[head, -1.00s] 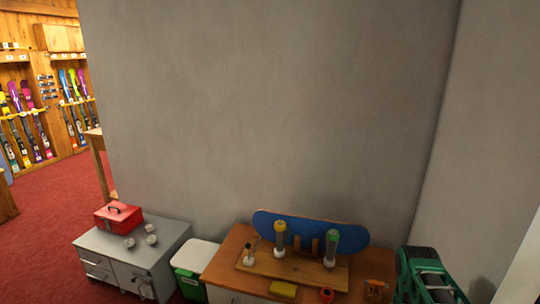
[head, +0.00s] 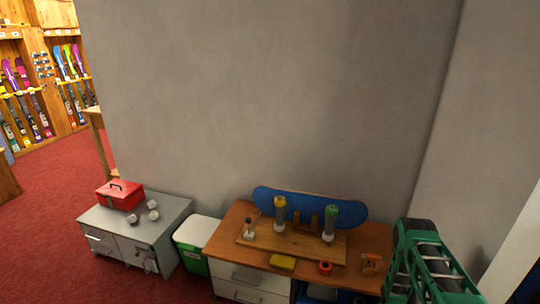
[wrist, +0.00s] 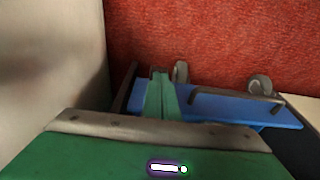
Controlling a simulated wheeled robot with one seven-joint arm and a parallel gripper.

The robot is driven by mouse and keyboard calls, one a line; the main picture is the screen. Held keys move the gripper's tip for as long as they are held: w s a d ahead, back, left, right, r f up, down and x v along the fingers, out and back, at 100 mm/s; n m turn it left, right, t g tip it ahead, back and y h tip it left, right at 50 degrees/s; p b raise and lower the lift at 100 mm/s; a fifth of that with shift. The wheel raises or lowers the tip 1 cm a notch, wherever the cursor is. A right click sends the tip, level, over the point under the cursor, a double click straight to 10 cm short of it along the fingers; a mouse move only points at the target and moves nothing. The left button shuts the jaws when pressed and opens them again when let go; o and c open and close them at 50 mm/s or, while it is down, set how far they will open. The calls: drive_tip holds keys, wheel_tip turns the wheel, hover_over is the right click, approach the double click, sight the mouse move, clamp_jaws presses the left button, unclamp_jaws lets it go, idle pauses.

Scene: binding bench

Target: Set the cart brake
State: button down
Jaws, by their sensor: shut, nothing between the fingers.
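In the wrist view a blue cart (wrist: 225,108) stands on the red floor, with two grey wheels (wrist: 260,84) showing along its far edge. A dark bent bar (wrist: 235,103) runs across its blue surface; I cannot tell whether it is the brake. My gripper (wrist: 161,78) is shut and empty, its green fingers pointing toward the cart, left of the bar. I cannot tell whether they touch the cart. The near part of the cart is hidden by my gripper. In the head view a blue piece (head: 320,292) shows low under the bench; my gripper's fingers are not visible there.
A wooden bench (head: 225,240) holds a blue snowboard (head: 350,211), a yellow block (head: 283,262) and a red roll (head: 325,268). A green-and-white bin (head: 196,232) and a grey cabinet (head: 170,223) with a red toolbox (head: 120,194) stand left. A grey wall (wrist: 50,65) is close left of my gripper.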

drive_tip(key=shift+w+d+r, duration=0.1)
drive_tip(key=shift+w, duration=0.35)
drive_tip(key=shift+w+d+r, duration=0.1)
drive_tip(key=shift+w+d, duration=0.1)
drive_tip(key=shift+w, duration=0.3)
drive_tip(key=s+a+r, duration=0.1)
drive_tip(key=s+r, duration=0.3)
drive_tip(key=r, duration=0.4)
idle(1.2)
